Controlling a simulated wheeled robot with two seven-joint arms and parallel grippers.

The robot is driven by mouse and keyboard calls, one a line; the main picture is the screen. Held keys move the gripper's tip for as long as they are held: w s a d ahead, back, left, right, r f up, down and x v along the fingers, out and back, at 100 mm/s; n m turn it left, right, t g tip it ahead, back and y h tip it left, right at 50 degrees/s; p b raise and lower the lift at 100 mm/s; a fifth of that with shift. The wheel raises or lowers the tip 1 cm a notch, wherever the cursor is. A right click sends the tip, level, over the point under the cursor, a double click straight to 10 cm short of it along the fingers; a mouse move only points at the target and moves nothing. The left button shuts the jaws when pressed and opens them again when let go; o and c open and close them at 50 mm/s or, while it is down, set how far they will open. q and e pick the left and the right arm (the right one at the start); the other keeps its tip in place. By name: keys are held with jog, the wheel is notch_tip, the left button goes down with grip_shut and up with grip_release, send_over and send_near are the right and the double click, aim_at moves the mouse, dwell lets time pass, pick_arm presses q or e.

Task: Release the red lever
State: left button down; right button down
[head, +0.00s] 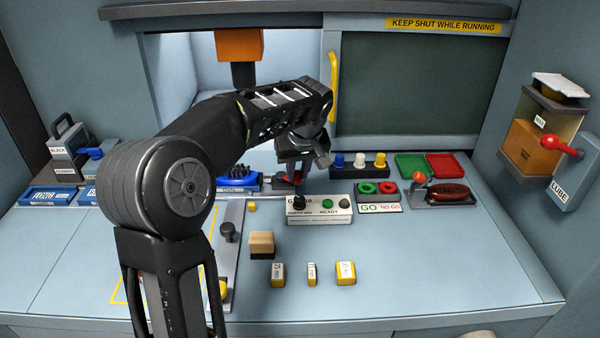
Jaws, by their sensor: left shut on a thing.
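My left arm comes in from the left and reaches over the bench. My left gripper (294,174) points down behind the white depth gauge box and is shut on a small red part, which looks like the red lever (297,179). Only a little of this red part shows, because the fingers and wrist cover the rest. My right gripper is not in view.
Yellow-marked blocks (345,273) and a wooden block (261,244) lie nearer. Green (411,167) and red (446,165) trays sit at right. A red-knobbed LUBE lever (562,148) is on the right wall.

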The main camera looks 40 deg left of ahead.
pick_arm(q)
jog(key=s+m, duration=0.1)
jog(key=m, duration=0.1)
jog(key=m+t+h, duration=0.1)
jog(key=shift+s+a+m, duration=0.15)
jog(key=shift+s+m, duration=0.25)
jog(key=m, duration=0.1)
jog(key=s+m+h, duration=0.1)
jog(key=shift+a+r+m+t, duration=0.1)
jog(key=shift+a+m+t, duration=0.2)
jog(key=m, duration=0.1)
jog(key=s+a+m+h, duration=0.1)
jog(key=m, duration=0.1)
jog(key=m+h, duration=0.1)
jog(key=m, duration=0.1)
jog(key=shift+s+a, duration=0.3)
jog(key=c, duration=1.3)
grip_release()
jog(key=v, duration=0.7)
jog(key=shift+s+r+p, duration=0.2)
jog(key=shift+r+p, duration=0.1)
jog(key=shift+p, duration=0.15)
